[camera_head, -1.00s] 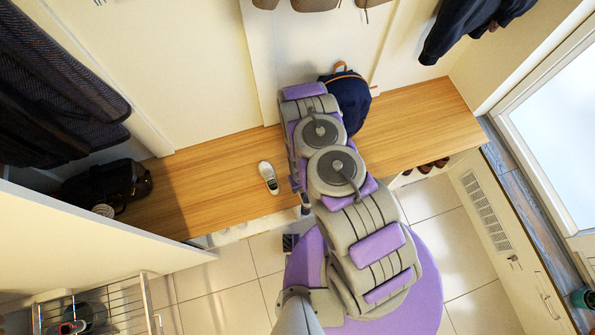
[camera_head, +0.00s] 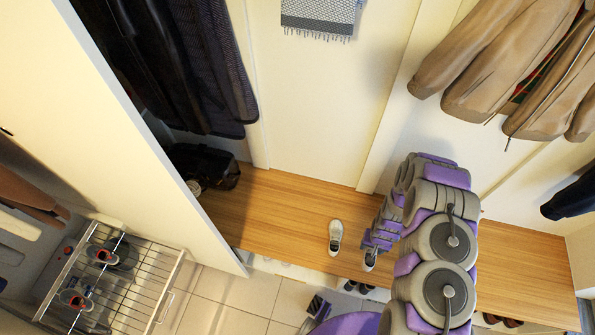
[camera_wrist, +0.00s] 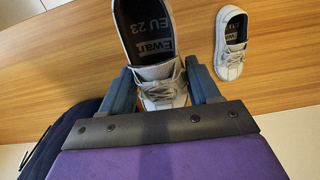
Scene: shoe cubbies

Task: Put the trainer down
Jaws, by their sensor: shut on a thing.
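My gripper (camera_wrist: 160,84) is shut on a light grey trainer (camera_wrist: 146,30), one finger on each side of its laced front. Its insole reads "Ewan EU 23". In the head view the held trainer (camera_head: 370,261) is below my gripper (camera_head: 375,243), near the front edge of the wooden bench (camera_head: 275,215). I cannot tell whether its sole touches the wood. A matching trainer (camera_head: 335,237) stands on the bench just left of it. That one is right of the held trainer in the wrist view (camera_wrist: 231,45), with a clear gap between them.
A dark bag (camera_head: 205,166) sits at the bench's left end. Dark shoes (camera_head: 358,288) show under the front edge. Brown coats (camera_head: 510,70) hang above right. A wire rack (camera_head: 115,275) stands at lower left. The bench left of the trainers is clear.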

